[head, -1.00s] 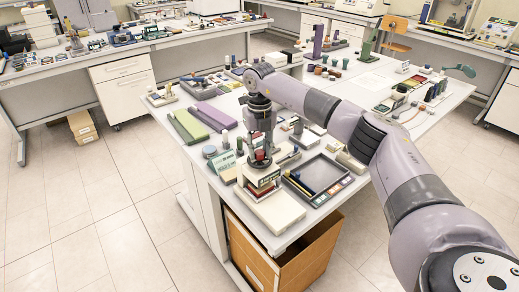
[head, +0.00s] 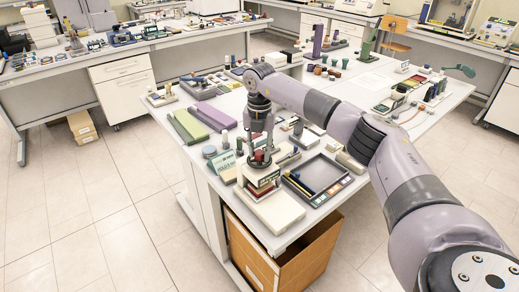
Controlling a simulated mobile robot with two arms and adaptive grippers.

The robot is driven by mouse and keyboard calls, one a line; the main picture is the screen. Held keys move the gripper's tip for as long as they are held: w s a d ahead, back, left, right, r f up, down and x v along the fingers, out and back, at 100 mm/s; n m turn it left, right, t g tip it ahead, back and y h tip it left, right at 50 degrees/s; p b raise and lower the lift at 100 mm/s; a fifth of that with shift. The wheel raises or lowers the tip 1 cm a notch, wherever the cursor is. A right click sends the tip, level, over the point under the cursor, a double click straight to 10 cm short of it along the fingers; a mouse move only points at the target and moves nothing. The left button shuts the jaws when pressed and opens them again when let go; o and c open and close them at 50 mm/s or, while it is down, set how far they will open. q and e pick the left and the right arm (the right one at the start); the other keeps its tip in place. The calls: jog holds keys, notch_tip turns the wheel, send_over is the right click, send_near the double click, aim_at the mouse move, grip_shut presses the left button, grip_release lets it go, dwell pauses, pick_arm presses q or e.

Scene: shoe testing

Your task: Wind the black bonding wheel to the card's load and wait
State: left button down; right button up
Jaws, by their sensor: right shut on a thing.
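My right gripper (head: 260,152) points straight down over a small bench device (head: 272,207) with a pale base at the near corner of the table. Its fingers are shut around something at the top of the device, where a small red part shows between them. The black bonding wheel cannot be made out clearly; the fingers cover that spot. A small green and white card (head: 225,160) stands just left of the device. Its writing is too small to read. My left gripper is not in view.
A grey tray (head: 335,165) with a yellow and dark rod lies right of the device. Green and purple long boxes (head: 212,117) lie behind the card. Small bottles and blocks crowd the table around my gripper. An open wooden drawer unit (head: 290,262) is below the table edge.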

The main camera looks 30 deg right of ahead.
aim_at(259, 152)
jog(key=shift+w+r, duration=0.1)
jog(key=shift+r, duration=0.05)
jog(key=o, duration=1.2)
jog(key=shift+c, duration=0.2)
notch_tip(259, 152, up, 12)
jog(key=shift+f, duration=0.2)
